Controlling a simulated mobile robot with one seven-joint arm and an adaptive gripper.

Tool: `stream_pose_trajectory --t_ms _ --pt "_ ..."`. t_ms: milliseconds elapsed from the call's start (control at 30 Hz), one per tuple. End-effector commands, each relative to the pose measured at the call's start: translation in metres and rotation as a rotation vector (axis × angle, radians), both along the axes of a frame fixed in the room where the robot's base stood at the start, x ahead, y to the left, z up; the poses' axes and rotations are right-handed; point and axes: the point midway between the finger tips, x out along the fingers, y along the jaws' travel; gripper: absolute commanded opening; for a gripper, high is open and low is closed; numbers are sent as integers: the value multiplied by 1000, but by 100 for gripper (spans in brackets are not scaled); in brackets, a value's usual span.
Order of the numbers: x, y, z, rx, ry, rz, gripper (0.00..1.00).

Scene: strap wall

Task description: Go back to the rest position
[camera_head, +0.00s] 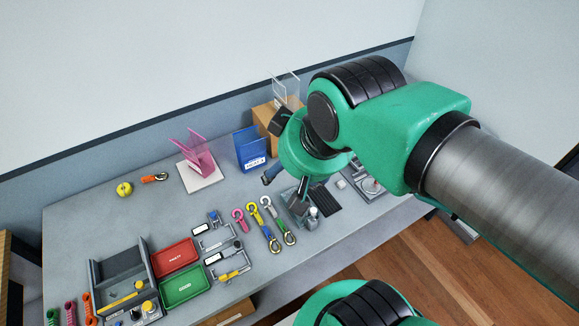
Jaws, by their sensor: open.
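My gripper (284,182) hangs over the right part of the grey table (105,215), at the end of my green arm. Its dark fingers show only in part beneath the green wrist. They are apart, and I see nothing held between them. Below and beside it are a dark pad and small grey fixtures on the table. Whether the fingers touch any of these I cannot tell. The rest position itself is not marked in view.
Close by are a blue holder (250,148), a brown box (264,115) and several coloured straps with hooks (258,226). A pink stand (202,160), red tray (178,257) and green tray (184,287) are further left. The table's back left is mostly clear.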

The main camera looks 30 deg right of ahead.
Motion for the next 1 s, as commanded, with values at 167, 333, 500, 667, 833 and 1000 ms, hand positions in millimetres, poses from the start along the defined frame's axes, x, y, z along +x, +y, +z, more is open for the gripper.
stream_pose_trajectory --t_ms 167,333,500,667,833,1000 --pt "0 0 0 0 0 0 61" --pt "0 0 -7 0 0 -1 61" --pt "0 0 -26 0 0 -1 61" --pt "0 0 -45 0 0 -1 61" --pt "0 0 -53 0 0 -1 61" --pt "1 0 -51 0 0 -1 61"
